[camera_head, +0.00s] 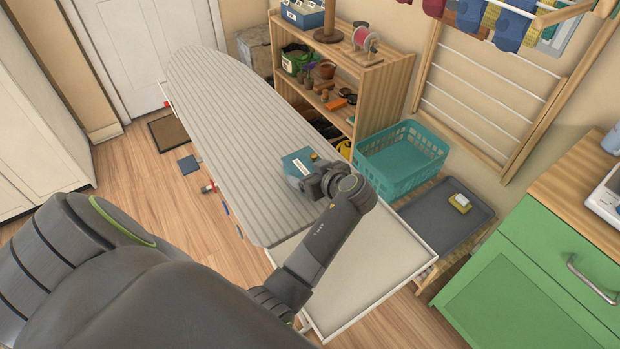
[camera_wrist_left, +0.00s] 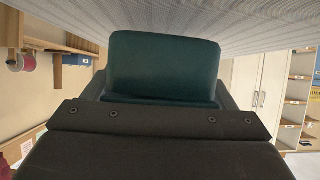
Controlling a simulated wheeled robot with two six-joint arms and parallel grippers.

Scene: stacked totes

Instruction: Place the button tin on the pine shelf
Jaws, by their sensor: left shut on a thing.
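The button tin, which I take to be the blue-teal box with a pale label (camera_head: 298,162), is at the right edge of the striped ironing board (camera_head: 215,120). My left gripper (camera_head: 314,181) is shut on it; its fingers are mostly hidden by the wrist. In the left wrist view the tin (camera_wrist_left: 164,66) fills the space between the jaws, with the striped board surface close to it. Whether the tin touches the board I cannot tell. The pine shelf (camera_head: 383,82) stands beyond the board against the wall. My right gripper is not in view.
The shelf top holds a blue box (camera_head: 303,14), a wooden stand (camera_head: 328,22) and a thread reel (camera_head: 364,40); lower levels hold pots and small items. A teal basket (camera_head: 402,160), grey tray (camera_head: 440,215) and green cabinet (camera_head: 530,280) stand right.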

